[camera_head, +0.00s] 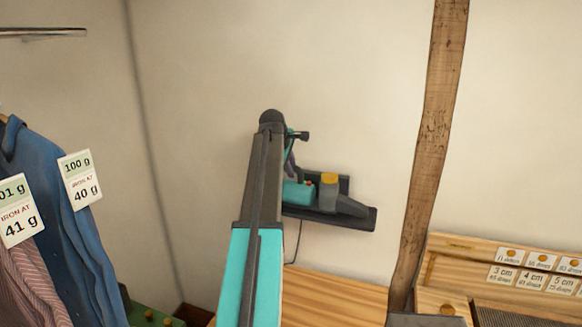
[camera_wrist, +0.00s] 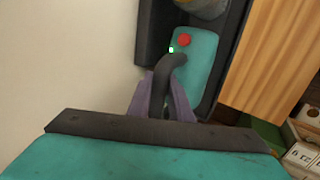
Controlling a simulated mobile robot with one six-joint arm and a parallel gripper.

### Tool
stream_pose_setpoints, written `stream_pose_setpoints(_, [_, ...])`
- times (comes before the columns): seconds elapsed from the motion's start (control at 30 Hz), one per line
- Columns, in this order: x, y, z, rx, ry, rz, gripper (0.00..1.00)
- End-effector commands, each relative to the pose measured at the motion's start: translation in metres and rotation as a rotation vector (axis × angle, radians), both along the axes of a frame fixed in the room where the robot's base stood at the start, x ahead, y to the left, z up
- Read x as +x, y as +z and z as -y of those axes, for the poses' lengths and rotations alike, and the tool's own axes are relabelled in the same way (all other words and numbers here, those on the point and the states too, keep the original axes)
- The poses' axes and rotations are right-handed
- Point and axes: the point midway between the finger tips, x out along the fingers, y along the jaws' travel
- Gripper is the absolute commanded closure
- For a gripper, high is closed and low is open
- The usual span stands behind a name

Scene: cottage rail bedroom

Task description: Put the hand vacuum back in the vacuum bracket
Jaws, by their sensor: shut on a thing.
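The hand vacuum, with a teal body (camera_head: 300,193), a yellow part and a dark nozzle, is at the wall in the middle of the head view. The dark vacuum bracket (camera_head: 366,222) shows under and behind it. The wrist view shows the vacuum's teal body (camera_wrist: 193,65) with a red button and dark curved handle, and the dark bracket (camera_wrist: 151,35) beside it. My gripper (camera_wrist: 166,92) is shut on the handle; its purple-grey fingers also show in the head view (camera_head: 290,165), partly behind my arm. I cannot tell whether the vacuum touches the bracket.
A cable (camera_head: 298,243) hangs below the bracket. A wooden post (camera_head: 425,150) stands to the right, with a wooden rack of cards (camera_head: 500,262) beyond it. Hanging clothes (camera_head: 60,225) with tags are at the left. The wall above the bracket is clear.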

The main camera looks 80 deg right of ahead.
Motion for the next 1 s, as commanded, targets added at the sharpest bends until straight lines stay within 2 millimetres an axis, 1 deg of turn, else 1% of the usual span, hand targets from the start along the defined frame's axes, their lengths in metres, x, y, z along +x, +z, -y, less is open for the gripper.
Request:
stream_pose_setpoints(0.27, [-0.0003,-0.0073,0.0003,-0.003,0.000,-0.002,1.00])
stream_pose_setpoints(0.63, [-0.0003,-0.0081,0.0004,-0.003,0.000,-0.002,1.00])
stream_pose_setpoints(0.67, [-0.0003,-0.0080,0.0003,-0.003,0.000,-0.002,0.80])
stream_pose_setpoints(0.7, [-0.0003,-0.0080,0.0003,-0.003,0.000,-0.002,0.73])
stream_pose_setpoints(0.77, [-0.0002,-0.0082,0.0002,-0.002,0.000,-0.001,0.63])
stream_pose_setpoints(0.8, [-0.0002,-0.0084,0.0002,-0.002,0.000,-0.001,0.60])
stream_pose_setpoints(1.0, [-0.0001,-0.0090,0.0000,-0.001,0.000,0.000,0.60])
